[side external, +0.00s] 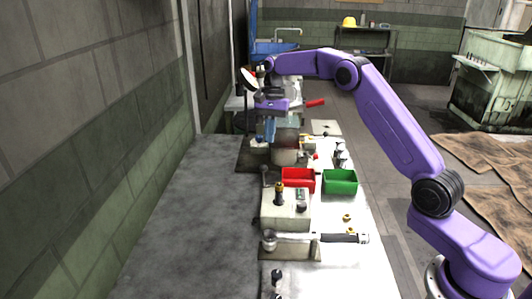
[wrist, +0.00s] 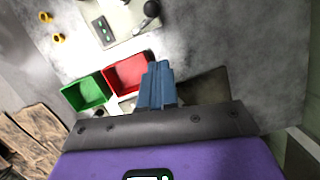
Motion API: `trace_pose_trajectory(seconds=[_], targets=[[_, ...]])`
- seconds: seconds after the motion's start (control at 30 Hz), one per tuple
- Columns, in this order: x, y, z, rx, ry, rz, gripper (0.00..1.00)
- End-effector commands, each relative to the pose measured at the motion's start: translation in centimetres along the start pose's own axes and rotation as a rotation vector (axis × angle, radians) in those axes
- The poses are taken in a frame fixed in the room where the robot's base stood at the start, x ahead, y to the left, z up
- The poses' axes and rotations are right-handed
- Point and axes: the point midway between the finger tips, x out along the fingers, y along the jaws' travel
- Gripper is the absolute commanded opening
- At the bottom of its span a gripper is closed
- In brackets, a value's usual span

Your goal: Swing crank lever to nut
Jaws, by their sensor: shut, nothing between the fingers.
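My gripper shows in the side external view (side external: 269,130) above the machine behind the bins, pointing down. Its blue fingers are shut and empty, and they also show in the wrist view (wrist: 155,82). Several handles are in view, and I cannot tell for sure which is the crank lever. A lever with a ball end (side external: 264,172) stands beside the grey control box (side external: 273,207). A bar with a black grip (side external: 343,237) lies across the bench in front. A red handle (side external: 315,103) sticks out behind my gripper. Small yellow nuts (side external: 347,217) lie right of the box.
A red bin (side external: 298,188) and a green bin (side external: 341,189) sit side by side in front of my gripper. In the wrist view, the red bin (wrist: 132,76) is just left of the fingers. The grey bench top (side external: 185,225) is clear on the left, beside the wall.

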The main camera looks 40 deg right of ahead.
Motion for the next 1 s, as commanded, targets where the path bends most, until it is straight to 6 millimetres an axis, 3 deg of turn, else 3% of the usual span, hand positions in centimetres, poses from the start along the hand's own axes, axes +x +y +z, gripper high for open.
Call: trace_pose_trajectory(seconds=[0.17,0.5,1.0], targets=[[3.4,0.1,0.1,0.0,-0.003,0.003,0.0],[4.8,0.0,3.0,-0.002,0.0,0.0,0.0],[5.1,0.0,3.4,-0.002,0.0,0.0,0.0]])
